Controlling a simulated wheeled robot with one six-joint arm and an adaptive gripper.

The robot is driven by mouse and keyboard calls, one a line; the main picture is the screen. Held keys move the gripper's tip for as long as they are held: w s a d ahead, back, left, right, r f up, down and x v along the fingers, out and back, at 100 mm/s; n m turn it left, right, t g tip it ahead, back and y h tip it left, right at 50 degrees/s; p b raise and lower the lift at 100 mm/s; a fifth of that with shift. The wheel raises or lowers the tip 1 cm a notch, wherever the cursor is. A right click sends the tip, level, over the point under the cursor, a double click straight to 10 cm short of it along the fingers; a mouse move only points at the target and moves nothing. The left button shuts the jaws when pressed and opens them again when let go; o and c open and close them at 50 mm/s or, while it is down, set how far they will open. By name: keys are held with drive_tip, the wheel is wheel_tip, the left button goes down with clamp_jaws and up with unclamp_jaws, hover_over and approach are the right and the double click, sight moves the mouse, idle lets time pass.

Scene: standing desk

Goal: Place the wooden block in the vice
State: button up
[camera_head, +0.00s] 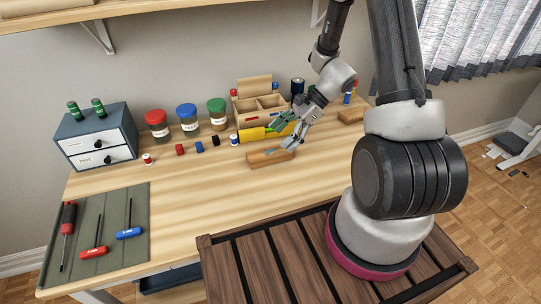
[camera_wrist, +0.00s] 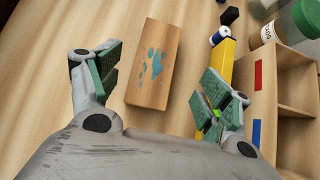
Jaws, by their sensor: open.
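A light wooden block (camera_head: 269,158) with a blue-green mark on its top lies on the desk just in front of my gripper (camera_head: 284,133). In the wrist view the same block (camera_wrist: 150,77) lies between the spread green-padded fingers, a little ahead of the fingertips. My gripper (camera_wrist: 161,85) is open, with nothing held. I see no gap between the block and desk. Another brown wooden piece (camera_head: 351,115) sits at the far right of the desk, partly behind my arm. I cannot make out a vice in either view.
A yellow bar (camera_head: 252,134) lies behind the block, beside the right finger in the wrist view (camera_wrist: 226,62). A wooden organizer (camera_head: 258,106), jars (camera_head: 187,118) and small batteries stand at the back. A drawer box (camera_head: 97,141) and tool mat (camera_head: 95,255) occupy the left. The front middle is clear.

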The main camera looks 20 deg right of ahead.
sight(270, 152)
drive_tip(key=x, duration=0.6)
drive_tip(key=shift+s+d+f, duration=0.15)
drive_tip(key=shift+s+f, duration=0.05)
drive_tip(key=shift+s, duration=0.1)
drive_tip(key=c, duration=1.3)
drive_tip(key=shift+o, duration=0.2)
drive_tip(key=shift+r, duration=0.1)
wheel_tip(270, 152, up, 10)
drive_tip(key=w+d+r+m+t+h, duration=0.3)
drive_tip(key=w+r+m+t, duration=0.15)
drive_tip(key=w+m, duration=0.3)
drive_tip(key=w+d+r+m+t+h, duration=0.3)
drive_tip(key=w+r+m+t, duration=0.1)
drive_tip(key=w+r+m, duration=0.3)
drive_tip(key=w+d+m+h, duration=0.2)
drive_tip(key=d+m+h, duration=0.2)
drive_tip(key=d+m, duration=0.15)
drive_tip(key=shift+m+h, duration=0.7)
drive_tip(key=shift+h, duration=0.1)
drive_tip(key=shift+s+a+f, duration=0.1)
drive_tip(key=shift+s+a, duration=0.05)
drive_tip(key=shift+a, duration=1)
drive_tip(key=shift+s+a+f, duration=0.1)
drive_tip(key=shift+a+f, duration=0.05)
drive_tip(key=shift+a, duration=1.05)
